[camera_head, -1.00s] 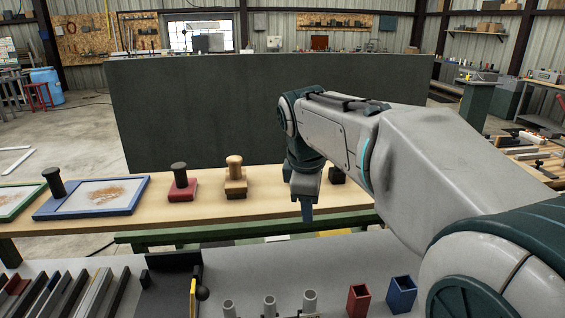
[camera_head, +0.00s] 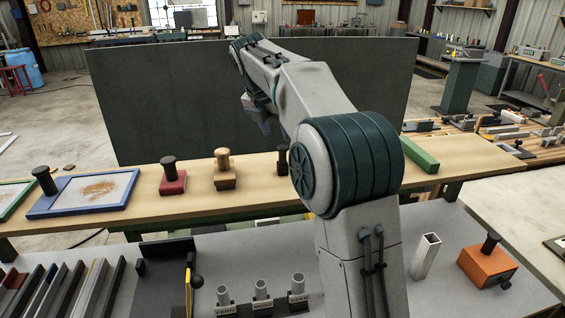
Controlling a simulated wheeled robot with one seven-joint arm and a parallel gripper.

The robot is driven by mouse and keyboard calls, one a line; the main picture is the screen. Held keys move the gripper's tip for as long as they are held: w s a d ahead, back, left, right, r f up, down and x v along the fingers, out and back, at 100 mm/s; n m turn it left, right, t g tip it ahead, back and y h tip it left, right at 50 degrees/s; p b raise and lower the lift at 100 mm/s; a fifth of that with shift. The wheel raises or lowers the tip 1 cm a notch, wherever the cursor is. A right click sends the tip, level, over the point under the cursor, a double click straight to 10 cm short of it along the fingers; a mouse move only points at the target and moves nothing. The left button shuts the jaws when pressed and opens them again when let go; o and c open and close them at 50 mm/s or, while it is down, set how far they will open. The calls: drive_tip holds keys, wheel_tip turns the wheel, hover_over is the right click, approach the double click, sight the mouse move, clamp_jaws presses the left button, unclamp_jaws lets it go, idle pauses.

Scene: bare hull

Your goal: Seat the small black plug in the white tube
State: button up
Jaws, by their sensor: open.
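A white square tube (camera_head: 424,257) stands on the grey bench to the right of my arm, its top end open. I cannot pick out the small black plug with certainty; it may be hidden behind my arm. My gripper (camera_head: 266,126) is raised at the end of the arm, in front of the dark panel and well away from the tube. Its fingers are small and partly hidden by the arm links, and I see nothing held in them.
An orange block with a black knob (camera_head: 486,265) sits right of the tube. Three labelled grey cups (camera_head: 262,291) stand left of my arm. Dark bars (camera_head: 60,290) lie at left. A wooden table (camera_head: 120,215) behind carries stamps and a blue-framed tray (camera_head: 82,194).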

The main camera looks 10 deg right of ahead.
drive_tip(key=p+x, duration=0.1)
drive_tip(key=x, duration=0.7)
drive_tip(key=shift+w+d+f, duration=0.1)
drive_tip(key=shift+d+f, duration=0.05)
clamp_jaws()
